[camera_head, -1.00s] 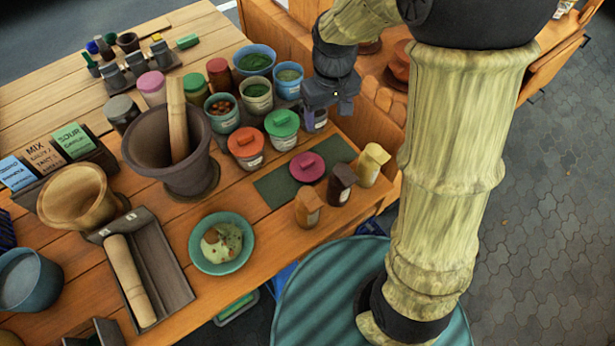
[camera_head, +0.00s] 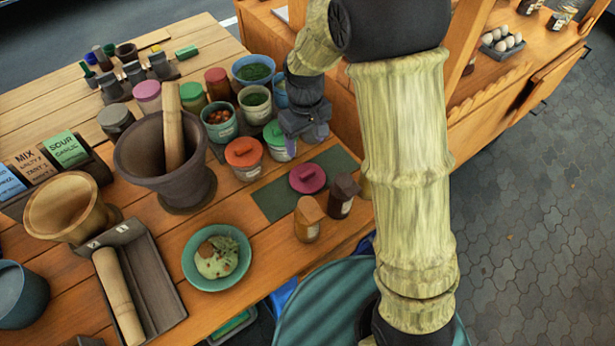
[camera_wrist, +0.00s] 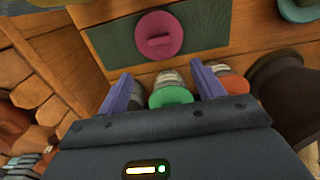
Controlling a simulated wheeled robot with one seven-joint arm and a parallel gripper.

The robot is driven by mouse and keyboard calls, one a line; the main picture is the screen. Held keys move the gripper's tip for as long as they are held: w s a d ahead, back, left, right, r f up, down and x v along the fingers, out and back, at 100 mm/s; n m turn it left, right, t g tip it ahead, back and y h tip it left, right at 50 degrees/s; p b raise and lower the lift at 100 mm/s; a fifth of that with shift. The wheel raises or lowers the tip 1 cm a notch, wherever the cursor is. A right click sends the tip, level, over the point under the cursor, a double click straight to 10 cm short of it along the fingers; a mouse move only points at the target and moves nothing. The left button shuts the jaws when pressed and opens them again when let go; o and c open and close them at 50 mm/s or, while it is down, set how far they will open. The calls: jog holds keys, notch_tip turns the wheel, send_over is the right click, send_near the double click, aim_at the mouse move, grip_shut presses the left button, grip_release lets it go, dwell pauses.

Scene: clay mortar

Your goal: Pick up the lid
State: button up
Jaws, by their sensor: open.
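The magenta lid (camera_head: 307,178) is round with a raised bar handle. It lies flat on a dark green mat (camera_head: 275,200) on the wooden table. In the wrist view the lid (camera_wrist: 159,35) is at the top centre, beyond the fingertips, on the mat (camera_wrist: 206,24). My gripper (camera_head: 306,134) is above the table, behind the lid and close to the green-lidded jar. In the wrist view my gripper (camera_wrist: 160,76) has two purple fingers spread apart, with nothing held between them. The green-lidded jar (camera_wrist: 171,96) shows between and below the fingers.
An orange-lidded jar (camera_head: 244,158) and the green-lidded jar (camera_head: 278,141) stand beside the mat. Small brown (camera_head: 343,195) and orange-brown (camera_head: 308,218) containers stand in front of the lid. A large mortar with pestle (camera_head: 150,150) is to the left.

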send_over(308, 173)
jog(key=f, duration=0.7)
jog(key=shift+w+a, duration=0.3)
jog(key=shift+s+d+f, duration=0.1)
jog(key=shift+f, duration=0.45)
notch_tip(308, 173, down, 4)
jog(key=shift+d+f, duration=0.1)
jog(key=shift+s, duration=0.1)
jog(key=c, duration=1.1)
jog(key=shift+o, duration=0.2)
